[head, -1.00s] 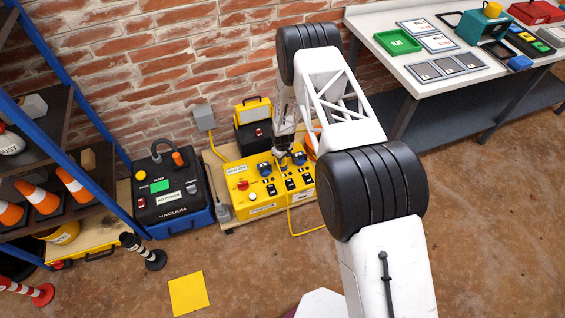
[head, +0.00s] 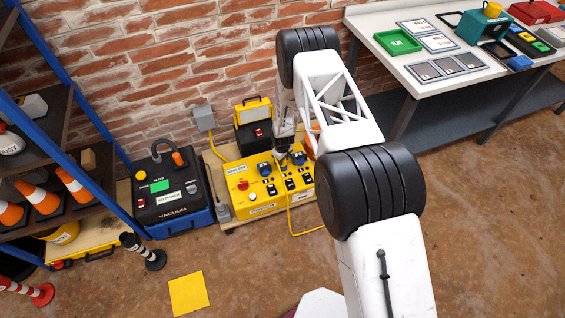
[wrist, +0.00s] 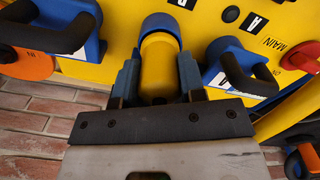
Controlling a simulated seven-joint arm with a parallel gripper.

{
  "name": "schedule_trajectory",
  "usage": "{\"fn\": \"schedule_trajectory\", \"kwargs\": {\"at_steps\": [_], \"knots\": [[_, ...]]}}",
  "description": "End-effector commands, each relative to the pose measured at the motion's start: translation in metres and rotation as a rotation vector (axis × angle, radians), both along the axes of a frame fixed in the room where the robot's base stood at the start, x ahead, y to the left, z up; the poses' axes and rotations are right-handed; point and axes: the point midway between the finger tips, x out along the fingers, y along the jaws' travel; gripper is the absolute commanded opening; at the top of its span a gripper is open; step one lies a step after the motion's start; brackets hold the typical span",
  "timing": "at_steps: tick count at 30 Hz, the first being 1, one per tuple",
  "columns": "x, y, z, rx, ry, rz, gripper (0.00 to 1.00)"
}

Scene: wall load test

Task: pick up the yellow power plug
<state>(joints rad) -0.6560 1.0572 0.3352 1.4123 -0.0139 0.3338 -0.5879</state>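In the wrist view the yellow power plug (wrist: 159,68) stands at the top middle, its far end at a blue round collar (wrist: 160,24) on the yellow panel. My gripper (wrist: 159,75) has one blue finger on each side of the plug, very close to it. I cannot tell whether the fingers press on it. In the head view my gripper (head: 281,154) is low over the back of the yellow power box (head: 264,208). The plug cannot be made out there.
Blue sockets with dark handles flank the plug, left (wrist: 88,40) and right (wrist: 240,68). A black-and-yellow case (head: 253,125) stands behind the box. A vacuum unit (head: 173,190) is to its left, a workbench (head: 420,80) to its right. The brick wall is close behind.

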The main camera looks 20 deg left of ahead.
Motion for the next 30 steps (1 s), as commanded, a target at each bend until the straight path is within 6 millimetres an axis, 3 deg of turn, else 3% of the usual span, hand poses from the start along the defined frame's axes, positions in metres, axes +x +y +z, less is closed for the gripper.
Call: {"fn": "schedule_trajectory", "kwargs": {"at_steps": [16,27,30], "knots": [[0.000,0.000,0.005,0.001,-0.001,0.000,0.12],[0.000,0.000,0.035,0.001,0.000,0.000,0.12],[-0.013,-0.009,0.037,-0.002,0.002,0.000,0.12]]}}
